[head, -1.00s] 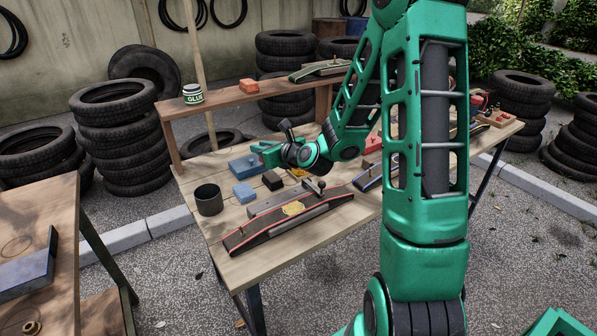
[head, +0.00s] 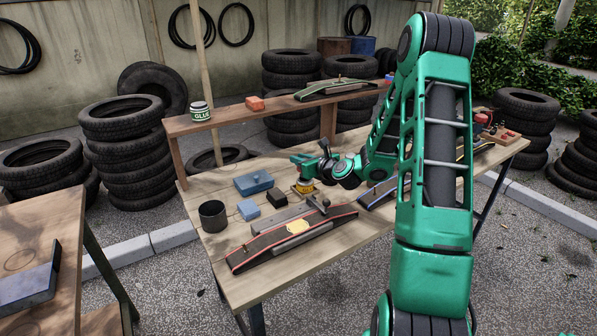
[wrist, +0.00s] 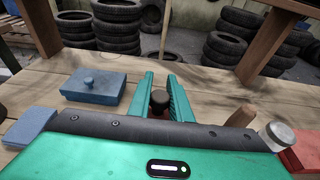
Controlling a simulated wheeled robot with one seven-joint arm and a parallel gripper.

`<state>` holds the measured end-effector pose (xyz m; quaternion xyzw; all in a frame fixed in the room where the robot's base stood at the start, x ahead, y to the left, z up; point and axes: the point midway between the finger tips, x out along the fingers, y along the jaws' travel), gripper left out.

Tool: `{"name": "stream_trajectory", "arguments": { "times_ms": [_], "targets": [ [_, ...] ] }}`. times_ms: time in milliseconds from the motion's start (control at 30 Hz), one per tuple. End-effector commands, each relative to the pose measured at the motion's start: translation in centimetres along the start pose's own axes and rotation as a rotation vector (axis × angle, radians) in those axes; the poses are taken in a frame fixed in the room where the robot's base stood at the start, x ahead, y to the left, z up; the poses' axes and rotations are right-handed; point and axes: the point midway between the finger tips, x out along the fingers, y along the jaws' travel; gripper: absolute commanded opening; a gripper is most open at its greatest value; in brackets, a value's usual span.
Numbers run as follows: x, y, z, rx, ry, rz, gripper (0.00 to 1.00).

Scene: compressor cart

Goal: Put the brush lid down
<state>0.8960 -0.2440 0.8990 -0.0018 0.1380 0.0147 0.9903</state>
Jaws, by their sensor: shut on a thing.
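In the head view, my gripper (head: 303,163) is low over the table's middle, just above a small yellow tin (head: 304,188). In the wrist view, the two green fingers (wrist: 160,92) are closed around a dark knob (wrist: 160,97), which appears to be the top of the brush lid. The lid's lower part and any brush are hidden by the fingers and gripper body. I cannot tell whether the lid touches the tin. A jar labelled GLUE (head: 201,111) stands on the raised shelf, apart from my gripper.
In the wrist view, a silver round piece (wrist: 278,138) stands at the right.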

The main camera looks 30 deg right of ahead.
Motion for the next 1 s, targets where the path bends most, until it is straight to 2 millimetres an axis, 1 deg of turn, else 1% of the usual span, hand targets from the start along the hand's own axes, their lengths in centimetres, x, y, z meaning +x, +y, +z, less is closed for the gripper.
{"name": "stream_trajectory", "arguments": {
  "times_ms": [67,300,400,500,800,833,900,1000],
  "targets": [
    [0.1,-0.2,-0.3,0.001,0.001,0.000,0.00],
    [0.9,-0.2,-3.0,0.002,0.003,0.001,0.00],
    [1.1,-0.1,-3.7,0.001,0.001,0.002,0.00],
    [1.2,-0.1,-4.0,0.000,0.001,0.002,0.00],
    [1.2,-0.1,-4.1,0.000,0.001,0.002,0.00],
    [1.2,-0.1,-4.1,-0.001,0.000,0.002,0.23],
    [1.2,0.0,-4.0,-0.001,0.000,0.002,0.37],
    [1.2,0.0,-4.0,-0.001,0.000,0.002,0.37]
  ]
}}
